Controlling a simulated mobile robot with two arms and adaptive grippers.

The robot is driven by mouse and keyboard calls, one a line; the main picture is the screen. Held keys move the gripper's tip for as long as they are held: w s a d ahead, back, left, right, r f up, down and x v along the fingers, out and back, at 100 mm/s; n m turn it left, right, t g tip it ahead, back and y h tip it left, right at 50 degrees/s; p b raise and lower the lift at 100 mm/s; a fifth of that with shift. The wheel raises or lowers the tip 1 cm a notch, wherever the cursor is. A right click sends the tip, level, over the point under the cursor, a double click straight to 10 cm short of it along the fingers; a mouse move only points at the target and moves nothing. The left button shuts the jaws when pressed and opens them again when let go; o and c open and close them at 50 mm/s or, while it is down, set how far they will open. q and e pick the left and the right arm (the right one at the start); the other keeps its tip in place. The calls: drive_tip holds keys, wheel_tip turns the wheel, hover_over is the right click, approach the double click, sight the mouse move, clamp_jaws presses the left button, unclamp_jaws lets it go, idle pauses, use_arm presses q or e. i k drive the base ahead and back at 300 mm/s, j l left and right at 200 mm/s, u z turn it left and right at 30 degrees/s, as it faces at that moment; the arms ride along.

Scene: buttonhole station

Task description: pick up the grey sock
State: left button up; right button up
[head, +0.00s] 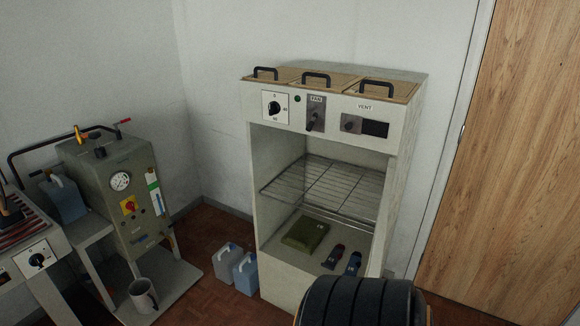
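I cannot pick out a grey sock for certain. Two small dark items lie on the floor of the open cabinet (272,262), below its wire shelf (325,187). One is dark reddish (334,257) and the other is dark blue-grey (352,264); both are too small to identify. Neither of my grippers is in view.
A folded green cloth-like item (305,236) lies left of the dark items. A grey machine (125,195) and a mug (143,296) are at left. A dark ribbed rounded object (360,302) fills the bottom foreground. A wooden door (520,150) is at right.

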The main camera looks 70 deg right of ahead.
sight(336, 255)
drive_tip(key=i+j+z, duration=0.25)
drive_tip(key=i, duration=0.15)
drive_tip(key=i+j+z, duration=0.2)
drive_tip(key=i, duration=0.2)
drive_tip(key=i+l+z, duration=0.1)
drive_tip(key=z, duration=0.3)
drive_tip(key=i+z, duration=0.3)
drive_tip(key=z, duration=0.15)
drive_tip(key=i+z, duration=0.2)
drive_tip(key=z, duration=0.2)
drive_tip(key=i+z, duration=0.2)
drive_tip(key=z, duration=0.2)
drive_tip(key=i+j+z, duration=0.15)
drive_tip(key=z, duration=0.3)
